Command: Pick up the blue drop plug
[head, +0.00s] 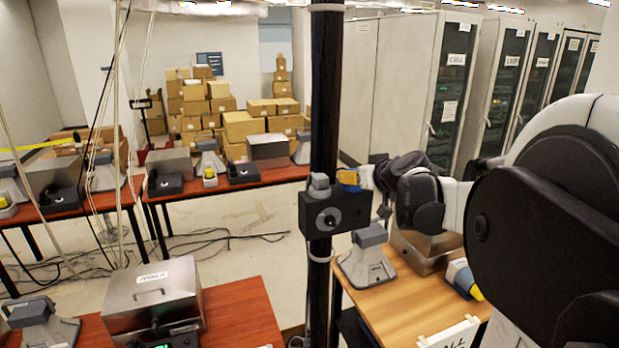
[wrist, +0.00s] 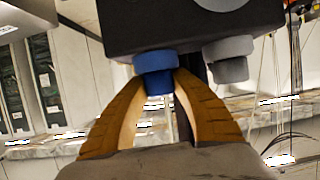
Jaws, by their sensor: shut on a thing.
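The blue drop plug (wrist: 156,72) is a short, stepped blue cylinder at the face of a black box (wrist: 120,28) in the wrist view. My gripper (wrist: 158,84) has its two tan fingers closed around the plug's sides. In the head view my gripper (head: 347,182) reaches in from the right to the top right corner of the black box (head: 335,213), with a bit of blue showing at the fingers. The plug appears to touch the box; I cannot tell whether it is still seated.
A grey plug (wrist: 228,58) sits beside the blue one on the same box face. The box is on a black pole (head: 325,90). Below are a wooden table (head: 405,310) with grey phones and a red table (head: 240,310) with a metal case (head: 152,295).

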